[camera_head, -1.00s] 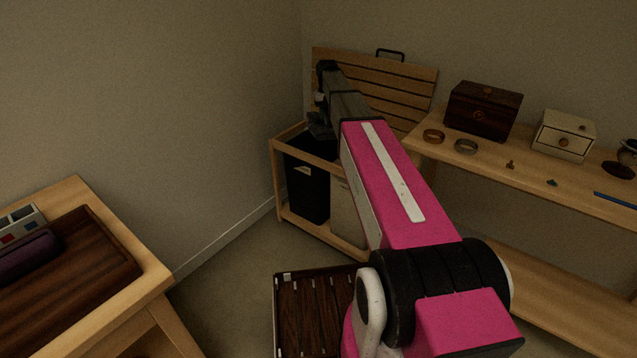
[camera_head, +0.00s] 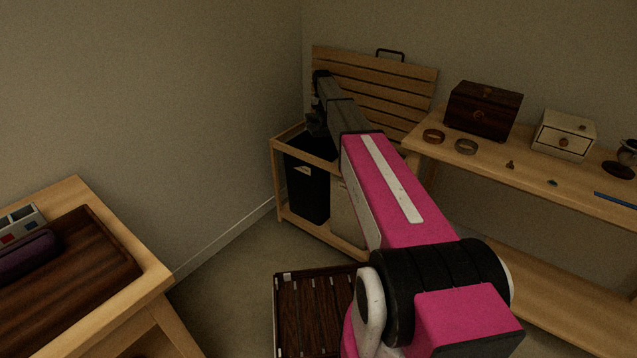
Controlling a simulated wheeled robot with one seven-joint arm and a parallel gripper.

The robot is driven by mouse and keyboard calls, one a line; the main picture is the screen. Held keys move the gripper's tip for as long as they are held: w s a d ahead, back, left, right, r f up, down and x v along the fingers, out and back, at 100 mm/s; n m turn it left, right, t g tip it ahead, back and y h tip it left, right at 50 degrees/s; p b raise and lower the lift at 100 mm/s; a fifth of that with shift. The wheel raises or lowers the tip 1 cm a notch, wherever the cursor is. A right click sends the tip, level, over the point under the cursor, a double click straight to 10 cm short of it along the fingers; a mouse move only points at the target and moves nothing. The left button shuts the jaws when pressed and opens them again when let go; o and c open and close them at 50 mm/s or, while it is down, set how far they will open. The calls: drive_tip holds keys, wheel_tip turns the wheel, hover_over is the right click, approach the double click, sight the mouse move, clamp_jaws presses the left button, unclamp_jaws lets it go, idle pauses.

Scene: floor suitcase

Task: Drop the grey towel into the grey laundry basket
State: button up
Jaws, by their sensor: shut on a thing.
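A wooden-framed laundry hamper (camera_head: 277,172) stands in the corner with its lid raised behind it. It holds a dark bag (camera_head: 307,190) on the left and a pale grey bag (camera_head: 347,215) on the right, the latter partly hidden by my arm. My gripper (camera_head: 316,124) is above the hamper's back left part, over the dark bag's side. It is shut on a small dark grey bundle, likely the grey towel, which is hard to tell from the gripper. My arm hides much of the hamper's opening.
A wooden bench (camera_head: 420,147) on the right holds a dark box (camera_head: 483,110), a white drawer box (camera_head: 563,136) and small items. A wooden table (camera_head: 150,270) stands at left, with open floor between.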

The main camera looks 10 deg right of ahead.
drive_tip(key=shift+f, duration=2.25)
drive_tip(key=o, duration=1.1)
drive_tip(key=r, duration=0.3)
drive_tip(key=w+r, duration=0.1)
drive_tip(key=r, duration=0.6)
drive_tip(key=shift+w+r, duration=0.3)
drive_tip(key=shift+r, duration=0.05)
drive_tip(key=shift+s, duration=0.1)
drive_tip(key=s+f, duration=0.5)
drive_tip(key=s, duration=1.3)
drive_tip(key=s+a+f+t, duration=0.1)
drive_tip(key=s+f, duration=0.4)
drive_tip(key=s, duration=1.3)
drive_tip(key=s+a+f, duration=0.1)
drive_tip(key=s+f, duration=0.4)
drive_tip(key=s, duration=1.3)
drive_tip(key=shift+s+f+t, duration=0.25)
drive_tip(key=shift+s+t, duration=0.1)
drive_tip(key=shift+t, duration=0.05)
